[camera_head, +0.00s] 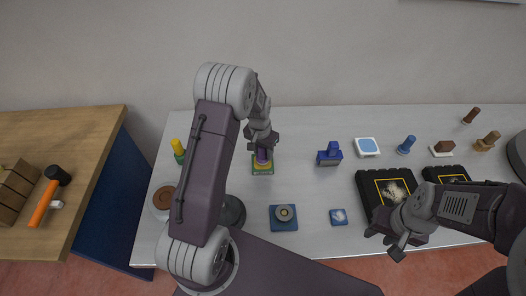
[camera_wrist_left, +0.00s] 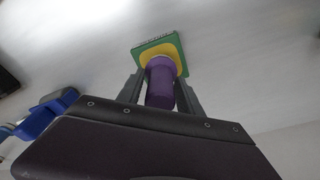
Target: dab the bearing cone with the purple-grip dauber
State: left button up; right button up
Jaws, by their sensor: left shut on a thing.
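My left gripper (camera_head: 262,145) is shut on the purple-grip dauber (camera_head: 262,155). In the left wrist view the purple grip (camera_wrist_left: 160,88) sits between the two fingers. The dauber's far end is over the yellow centre of a green-edged pad (camera_wrist_left: 140,51); I cannot tell whether it touches. That pad also shows in the head view (camera_head: 263,171). A grey ring-shaped part, seemingly the bearing cone (camera_head: 285,213), sits on a blue square block (camera_head: 276,225), nearer and to the right of the pad. My right gripper (camera_head: 384,243) looks open and empty near the table's front edge.
A blue stamp-like block (camera_head: 330,155), a blue-and-white pad (camera_head: 367,147) and a small blue tile (camera_head: 338,217) stand to the right. Black trays (camera_head: 367,195) lie near my right arm. A yellow-and-green item (camera_head: 178,150) stands at left. A wooden bench (camera_head: 80,135) holds a mallet (camera_head: 44,200).

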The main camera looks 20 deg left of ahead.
pick_arm(q)
jog(key=shift+f+b, duration=0.35)
jog(key=shift+f, duration=0.1)
dwell(0.4)
jog(key=shift+f, duration=0.1)
dwell(0.9)
jog(key=shift+s, duration=0.1)
notch_tip(320, 180, up, 7)
jog(key=p, duration=0.6)
dwell(0.5)
